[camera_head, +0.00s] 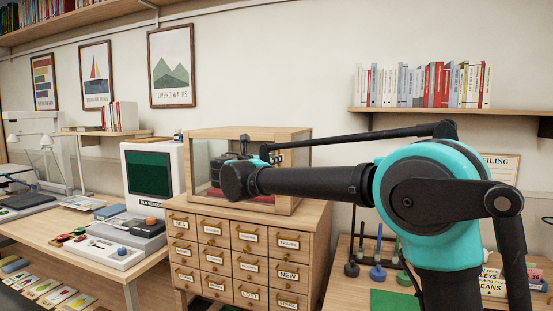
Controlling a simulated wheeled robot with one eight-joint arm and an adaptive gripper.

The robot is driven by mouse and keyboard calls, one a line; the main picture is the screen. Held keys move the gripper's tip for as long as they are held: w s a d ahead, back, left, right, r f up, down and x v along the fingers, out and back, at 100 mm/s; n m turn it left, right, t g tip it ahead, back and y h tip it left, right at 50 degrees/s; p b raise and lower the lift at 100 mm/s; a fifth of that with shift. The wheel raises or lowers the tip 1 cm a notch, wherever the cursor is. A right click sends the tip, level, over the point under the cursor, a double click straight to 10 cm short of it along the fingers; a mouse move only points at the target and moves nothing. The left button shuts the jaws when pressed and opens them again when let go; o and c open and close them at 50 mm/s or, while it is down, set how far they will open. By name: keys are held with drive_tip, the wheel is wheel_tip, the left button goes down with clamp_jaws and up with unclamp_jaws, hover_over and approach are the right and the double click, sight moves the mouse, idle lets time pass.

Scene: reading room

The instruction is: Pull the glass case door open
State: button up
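A small glass case (292,172) with a pale wooden frame stands on top of a wooden drawer cabinet. Its glass sides let me see a dark and red item (217,171) inside. My arm crosses in front of the case and hides much of its front and right part. I cannot tell whether the case door is open or shut, and its handle is not clearly visible. The end of my arm, with my gripper (238,172), is in front of the case's left half. The fingers are dark and small here, so their opening and any contact with the case cannot be made out.
The drawer cabinet (215,262) has several labelled drawers. Left of it, a desk (62,226) holds a film reader (153,172). At right, a low table (342,290) carries stamps on a stand. A book shelf (460,110) hangs above my arm.

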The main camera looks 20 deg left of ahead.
drive_tip(key=shift+x, duration=1.25)
drive_tip(key=shift+c, duration=0.4)
clamp_jaws()
